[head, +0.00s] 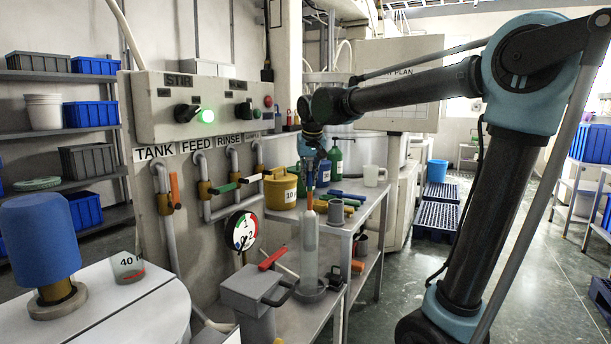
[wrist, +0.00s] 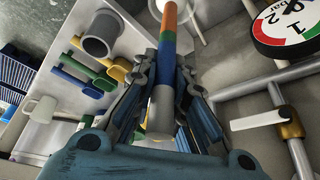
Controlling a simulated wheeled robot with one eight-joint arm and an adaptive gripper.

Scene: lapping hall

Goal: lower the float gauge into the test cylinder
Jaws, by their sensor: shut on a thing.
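The float gauge (head: 310,192) is a thin upright stem, orange at its lower visible part in the head view. In the wrist view the float gauge (wrist: 168,45) shows orange, green and blue bands and a grey end. My gripper (head: 314,153) is shut on its upper part; in the wrist view the fingers (wrist: 162,98) lie on both sides of it. The clear test cylinder (head: 310,245) stands upright on a round grey base on the lower bench, directly below the gripper. The gauge lines up with the cylinder's mouth; whether its lower end is inside I cannot tell.
A valve panel (head: 195,105) and dial gauge (head: 243,231) stand left of the cylinder. A red-handled grey box (head: 255,290) sits close at its left. A yellow pot (head: 280,188) stands there too.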

